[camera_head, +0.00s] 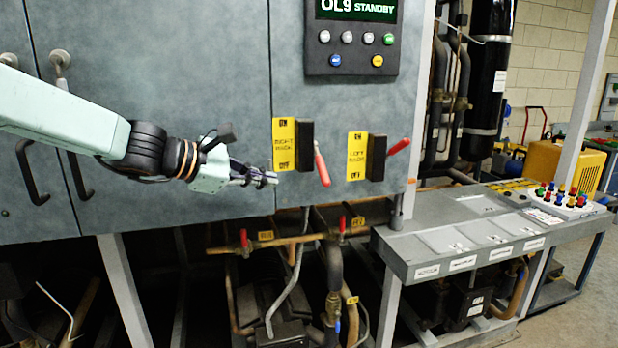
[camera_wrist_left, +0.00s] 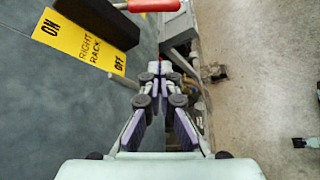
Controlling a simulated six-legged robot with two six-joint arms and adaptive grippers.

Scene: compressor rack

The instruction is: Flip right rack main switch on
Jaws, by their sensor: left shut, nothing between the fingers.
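The right rack main switch is a black block (camera_head: 306,146) with a red lever (camera_head: 322,168) that slants down toward the OFF end. Its yellow RIGHT RACK label (camera_head: 284,145) reads ON at the top and OFF at the bottom. In the left wrist view the label (camera_wrist_left: 82,43), black block (camera_wrist_left: 100,14) and part of the red lever (camera_wrist_left: 153,5) show at the upper left. My left gripper (camera_head: 273,179) is shut and empty, just below and left of the block, apart from the lever. Its fingertips show in the wrist view (camera_wrist_left: 159,68). My right gripper is not in view.
A LEFT RACK switch with a red lever (camera_head: 399,146) slanting up is to the right. A control panel (camera_head: 352,50) is above. A grey ledge (camera_head: 410,245) juts out at lower right. Pipes with red valve handles (camera_head: 244,238) run below the cabinet.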

